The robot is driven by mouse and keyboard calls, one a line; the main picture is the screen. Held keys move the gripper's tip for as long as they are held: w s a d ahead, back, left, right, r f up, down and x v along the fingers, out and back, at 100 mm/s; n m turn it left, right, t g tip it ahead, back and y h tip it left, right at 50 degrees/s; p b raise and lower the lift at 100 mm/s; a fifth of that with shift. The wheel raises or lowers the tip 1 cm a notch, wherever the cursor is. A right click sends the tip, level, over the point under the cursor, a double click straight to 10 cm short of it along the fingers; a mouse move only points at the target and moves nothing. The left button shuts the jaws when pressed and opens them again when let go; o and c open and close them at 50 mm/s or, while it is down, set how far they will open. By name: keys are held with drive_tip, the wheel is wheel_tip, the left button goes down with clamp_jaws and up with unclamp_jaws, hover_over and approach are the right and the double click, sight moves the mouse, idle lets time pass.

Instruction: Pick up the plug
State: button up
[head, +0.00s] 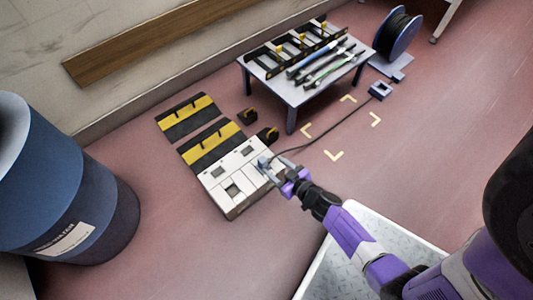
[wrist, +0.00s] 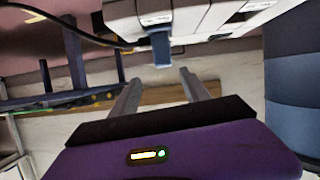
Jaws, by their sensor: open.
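The plug (head: 263,162) is a small blue-grey block at the right end of the white unit (head: 232,189). A dark cable (head: 325,131) runs from beside it. In the wrist view the plug (wrist: 160,47) sticks out from the white unit (wrist: 195,14). I cannot tell whether it is seated in a socket. My gripper (head: 273,174) is close to the plug in the head view and partly covers that end of the unit. In the wrist view my gripper (wrist: 159,78) is open, with the plug ahead of the gap between its fingers and apart from both.
The cable leads to a small grey-blue block (head: 380,91) on the floor. A low table (head: 290,92) with rods and a striped rack stands behind. A cable reel (head: 397,36) is at the back right, a blue drum (head: 70,190) at left. Striped plates (head: 212,146) lie beside the unit.

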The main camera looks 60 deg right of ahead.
sight(265, 162)
drive_tip(key=shift+s+a+f+m, duration=0.15)
drive_tip(key=shift+a+f+m, duration=0.15)
drive_tip(key=shift+f, duration=0.1)
drive_tip(key=b+x, duration=0.4)
drive_tip(key=x, duration=0.3)
drive_tip(key=shift+w+f, duration=0.1)
drive_tip(key=shift+w, duration=0.25)
clamp_jaws()
